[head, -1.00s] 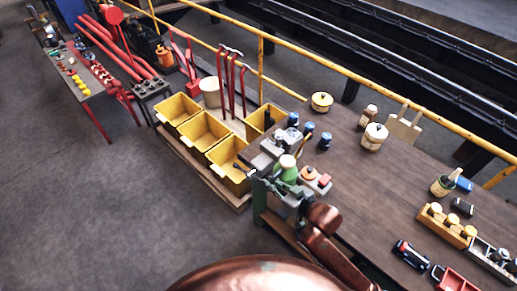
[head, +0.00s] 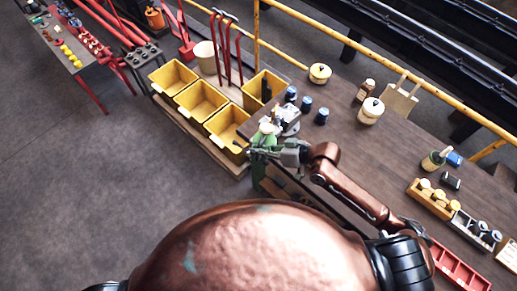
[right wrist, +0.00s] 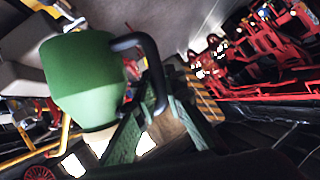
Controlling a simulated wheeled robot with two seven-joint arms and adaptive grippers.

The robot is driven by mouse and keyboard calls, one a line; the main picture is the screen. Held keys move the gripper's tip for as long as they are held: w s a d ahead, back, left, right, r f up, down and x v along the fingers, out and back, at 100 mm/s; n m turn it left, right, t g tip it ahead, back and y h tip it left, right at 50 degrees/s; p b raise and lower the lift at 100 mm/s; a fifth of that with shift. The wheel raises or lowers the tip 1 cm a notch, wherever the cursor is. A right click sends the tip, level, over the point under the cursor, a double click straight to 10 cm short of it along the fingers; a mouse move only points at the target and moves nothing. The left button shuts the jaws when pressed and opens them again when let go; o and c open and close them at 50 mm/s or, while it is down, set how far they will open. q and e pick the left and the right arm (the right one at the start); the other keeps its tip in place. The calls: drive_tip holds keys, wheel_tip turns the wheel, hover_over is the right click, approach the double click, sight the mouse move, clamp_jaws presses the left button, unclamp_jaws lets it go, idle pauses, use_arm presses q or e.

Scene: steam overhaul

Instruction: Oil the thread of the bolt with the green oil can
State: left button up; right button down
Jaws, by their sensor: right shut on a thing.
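The green oil can (right wrist: 88,80) fills the left of the right wrist view, with its black handle curving toward my fingers. My right gripper (right wrist: 156,112) is shut on that handle. In the head view the can (head: 263,139) shows small, partly covered by my right gripper (head: 272,153), at the near left end of the wooden bench. A grey metal fixture (head: 286,117) stands just behind and to the right of the can. I cannot make out the bolt or its thread, nor whether the can touches anything. My left gripper is not in view.
Yellow bins (head: 201,99) stand left of the can. Dark blue-capped jars (head: 306,104) stand close to its right. A cream lidded pot (head: 370,111) and a wooden rack (head: 430,199) are farther right. A yellow rail (head: 400,84) runs behind the bench.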

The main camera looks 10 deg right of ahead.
drive_tip(key=shift+w+d+r+m+g, duration=0.1)
drive_tip(key=shift+w+r+m+g, duration=0.2)
drive_tip(key=shift+r, duration=0.55)
drive_tip(key=shift+f, duration=0.1)
use_arm(q)
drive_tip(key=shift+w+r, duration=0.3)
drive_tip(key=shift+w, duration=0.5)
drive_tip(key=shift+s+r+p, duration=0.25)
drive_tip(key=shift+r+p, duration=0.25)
drive_tip(key=shift+p, duration=0.2)
use_arm(e)
drive_tip(key=shift+d+r, duration=0.15)
drive_tip(key=shift+r, duration=0.15)
use_arm(q)
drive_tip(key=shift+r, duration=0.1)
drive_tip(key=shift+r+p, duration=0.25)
drive_tip(key=shift+p, duration=0.15)
use_arm(e)
drive_tip(key=shift+r+m, duration=0.2)
drive_tip(key=shift+m, duration=0.1)
